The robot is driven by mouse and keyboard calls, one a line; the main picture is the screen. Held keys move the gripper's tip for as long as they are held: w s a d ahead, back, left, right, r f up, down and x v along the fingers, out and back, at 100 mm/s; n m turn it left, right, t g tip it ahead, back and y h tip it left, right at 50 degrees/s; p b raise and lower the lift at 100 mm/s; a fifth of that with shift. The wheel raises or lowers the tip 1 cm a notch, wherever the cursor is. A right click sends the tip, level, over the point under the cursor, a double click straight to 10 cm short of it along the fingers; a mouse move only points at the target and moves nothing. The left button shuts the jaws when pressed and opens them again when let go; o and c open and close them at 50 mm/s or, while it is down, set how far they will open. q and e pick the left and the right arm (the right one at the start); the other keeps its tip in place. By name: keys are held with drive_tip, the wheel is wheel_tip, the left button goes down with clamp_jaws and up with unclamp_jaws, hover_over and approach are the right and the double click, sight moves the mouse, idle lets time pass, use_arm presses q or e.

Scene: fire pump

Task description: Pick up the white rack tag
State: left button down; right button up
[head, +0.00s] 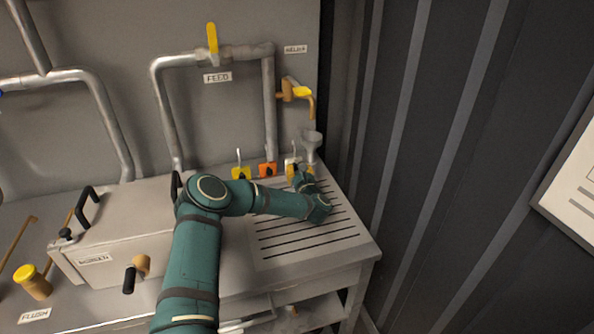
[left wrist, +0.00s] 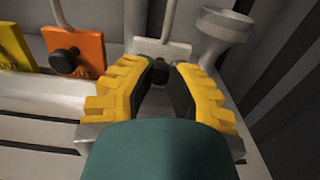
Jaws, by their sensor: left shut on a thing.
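The white rack tag (head: 291,160) stands at the back of the slatted drain area, at the right end of a row of tags. In the left wrist view the white tag (left wrist: 172,48) is upright, with a pale loop rising from its top. My left gripper (head: 296,172) is at the tag's front. In the left wrist view the yellow-padded fingers of my left gripper (left wrist: 160,70) are closed on the dark knob at the tag's lower front, which they partly hide. My right gripper is out of view.
An orange tag (head: 267,169) and a yellow tag (head: 240,173) stand to the left of the white tag. A grey funnel (head: 311,142) is close on its right. A brass spout (head: 309,100) hangs above. The slatted surface (head: 340,228) is clear in front.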

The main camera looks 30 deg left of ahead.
sight(297, 159)
use_arm(q)
drive_tip(key=shift+r, duration=0.1)
drive_tip(key=shift+r+p, duration=0.75)
drive_tip(key=shift+r, duration=1.45)
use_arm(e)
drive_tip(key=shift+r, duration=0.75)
use_arm(q)
drive_tip(key=shift+d, duration=0.1)
